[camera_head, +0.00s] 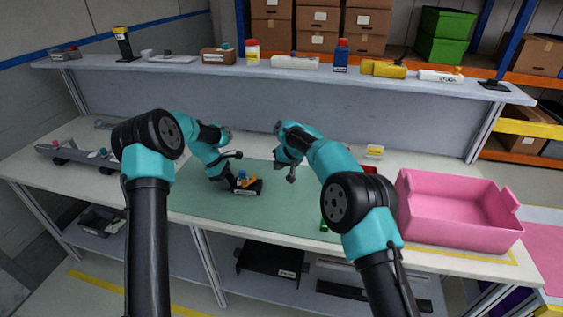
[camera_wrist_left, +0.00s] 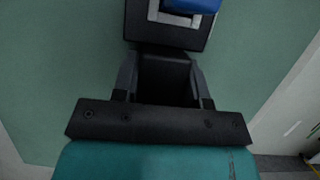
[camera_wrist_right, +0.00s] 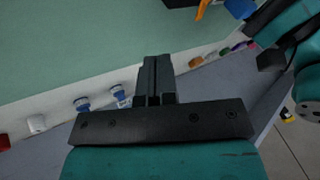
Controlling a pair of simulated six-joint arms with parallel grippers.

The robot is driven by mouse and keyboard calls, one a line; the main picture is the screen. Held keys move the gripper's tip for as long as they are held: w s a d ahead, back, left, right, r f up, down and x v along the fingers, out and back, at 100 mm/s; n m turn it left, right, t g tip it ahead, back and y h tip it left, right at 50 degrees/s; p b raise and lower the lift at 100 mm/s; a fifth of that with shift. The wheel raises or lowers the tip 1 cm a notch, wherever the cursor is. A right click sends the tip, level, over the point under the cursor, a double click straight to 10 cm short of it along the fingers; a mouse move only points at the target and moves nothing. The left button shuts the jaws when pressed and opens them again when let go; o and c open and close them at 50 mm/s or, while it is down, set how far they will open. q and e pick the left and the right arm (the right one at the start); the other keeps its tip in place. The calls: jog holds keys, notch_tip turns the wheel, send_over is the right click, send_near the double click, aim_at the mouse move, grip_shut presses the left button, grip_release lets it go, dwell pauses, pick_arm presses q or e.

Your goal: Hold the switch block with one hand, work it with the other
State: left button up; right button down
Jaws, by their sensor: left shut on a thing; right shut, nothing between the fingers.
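The switch block (camera_head: 248,186) is a small black block with blue and orange parts on top, at the front middle of the green mat. My left gripper (camera_head: 234,181) is shut on its left end. The left wrist view shows the black block (camera_wrist_left: 168,34) at the fingertips, with a blue part and a silver frame on top. My right gripper (camera_head: 291,177) is shut and empty, above the mat to the right of the block and apart from it. In the right wrist view its closed fingers (camera_wrist_right: 152,62) show, with the block's orange part (camera_wrist_right: 202,9) at the top edge.
The green mat (camera_head: 287,207) is mostly clear. A pink bin (camera_head: 455,228) stands at the right. A red item (camera_head: 370,169) and a green item (camera_head: 323,226) are partly behind my right arm. A raised shelf (camera_head: 220,68) with several items runs along the back.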

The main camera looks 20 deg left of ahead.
jog(key=x, duration=0.5)
jog(key=shift+a+f, duration=0.2)
jog(key=shift+f, duration=0.1)
jog(key=shift+s+a+r, duration=0.1)
jog(key=shift+s+a, duration=0.2)
jog(key=shift+a, duration=0.25)
jog(key=shift+s+a, duration=0.35)
jog(key=shift+a, duration=0.2)
jog(key=shift+s+a, duration=0.3)
jog(key=shift+a, duration=0.3)
jog(key=shift+a, duration=0.9)
jog(key=shift+s+a, duration=0.2)
jog(key=shift+a, duration=0.5)
jog(key=shift+d+r, duration=0.1)
jog(key=shift+d, duration=0.05)
jog(key=shift+s+d, duration=0.2)
jog(key=shift+d, duration=0.5)
dwell(0.3)
jog(key=v, duration=1.2)
